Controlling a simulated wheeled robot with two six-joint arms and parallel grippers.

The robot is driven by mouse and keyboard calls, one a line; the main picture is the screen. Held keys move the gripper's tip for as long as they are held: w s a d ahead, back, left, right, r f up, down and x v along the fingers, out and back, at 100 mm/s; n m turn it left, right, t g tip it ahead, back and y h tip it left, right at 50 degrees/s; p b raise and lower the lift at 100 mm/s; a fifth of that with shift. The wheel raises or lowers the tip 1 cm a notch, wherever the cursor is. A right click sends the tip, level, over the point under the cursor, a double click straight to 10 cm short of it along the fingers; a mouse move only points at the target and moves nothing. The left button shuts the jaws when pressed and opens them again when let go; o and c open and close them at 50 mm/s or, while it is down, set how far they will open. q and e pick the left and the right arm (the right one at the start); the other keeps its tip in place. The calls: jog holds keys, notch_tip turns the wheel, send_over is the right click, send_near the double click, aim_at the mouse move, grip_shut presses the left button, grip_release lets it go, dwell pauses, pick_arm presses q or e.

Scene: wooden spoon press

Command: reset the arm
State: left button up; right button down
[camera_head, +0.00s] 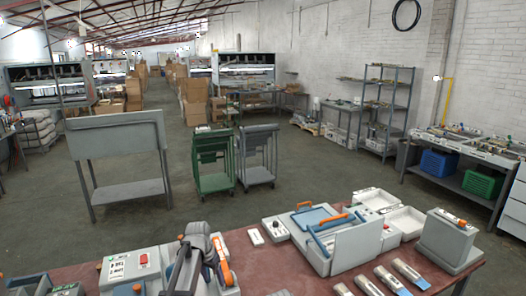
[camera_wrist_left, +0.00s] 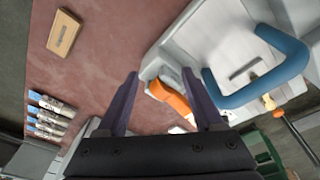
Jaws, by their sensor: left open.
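My left arm shows at the bottom of the head view, dark grey, over the near-left part of the table. In the left wrist view my left gripper (camera_wrist_left: 160,73) has its two dark fingers spread, with nothing held between them. Beyond its fingers are the reddish tabletop (camera_wrist_left: 115,45) and the edge of a light grey machine. The machine has an orange latch (camera_wrist_left: 169,97) and a blue curved handle (camera_wrist_left: 262,88). In the head view a grey machine (camera_head: 130,265) with a red button stands beside the arm. My right gripper is not seen.
A wooden block (camera_wrist_left: 63,33) lies on the tabletop.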

pick_arm(q)
jog(key=s+d+f+y+b, duration=0.1)
jog(key=s+d+f, duration=0.1)
jog(key=s, duration=0.7)
jog(key=s+d+f+g+b, duration=0.1)
jog(key=s+d, duration=0.4)
jog(key=s, duration=0.5)
jog(key=s+d+f+g+y+b, duration=0.1)
jog(key=s+d, duration=0.3)
jog(key=s, duration=0.5)
jog(key=shift+s+d+f+n+y+b, duration=0.3)
jog(key=shift+s+f+b, duration=0.1)
jog(key=shift+f+b, duration=0.4)
